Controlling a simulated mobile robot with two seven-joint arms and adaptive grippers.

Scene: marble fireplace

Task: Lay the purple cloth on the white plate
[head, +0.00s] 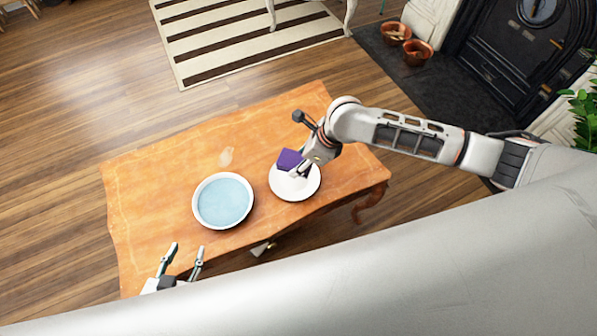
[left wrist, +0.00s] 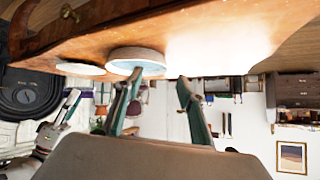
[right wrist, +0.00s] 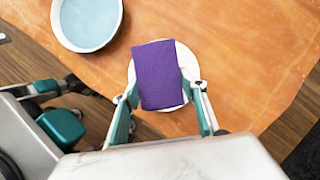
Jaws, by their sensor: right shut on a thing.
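The purple cloth (head: 290,159) is a flat rectangle, held in my right gripper (head: 299,170) over the white plate (head: 292,191). In the right wrist view the cloth (right wrist: 158,75) lies between the two fingers and covers most of the plate (right wrist: 186,58), whose rim shows around it. I cannot tell whether the cloth touches the plate. My left gripper (head: 183,258) is open and empty by the table's front left edge. Its spread fingers also show in the left wrist view (left wrist: 160,80).
A white bowl with a pale blue inside (head: 223,201) stands left of the plate on the wooden table (head: 150,205). The table's left part is clear. Copper bowls (head: 417,52) stand on the hearth.

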